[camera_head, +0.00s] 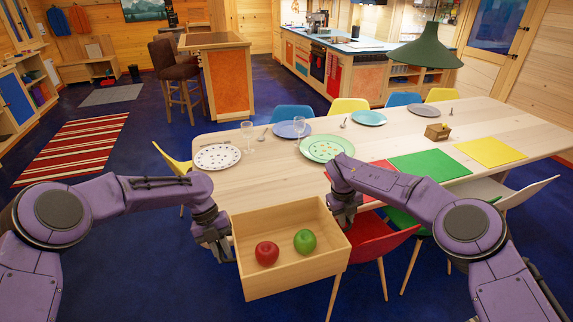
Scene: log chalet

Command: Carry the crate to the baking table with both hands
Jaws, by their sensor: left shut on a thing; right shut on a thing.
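A light wooden crate (292,279) is in the lower middle of the head view, held in the air in front of the dining table. A red apple (267,253) and a green apple (305,241) lie inside it. My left gripper (226,249) is shut on the crate's left side. My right gripper (343,222) is shut on the crate's right side; its fingertips are partly hidden by the arm and crate wall. I cannot tell which table is the baking table.
A long dining table (400,150) with plates, glasses and coloured mats stands just beyond the crate. A red chair (372,240) is close to the crate's right. An island (228,80) with a brown stool (175,72) stands further back. Open blue floor (150,125) lies to the left.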

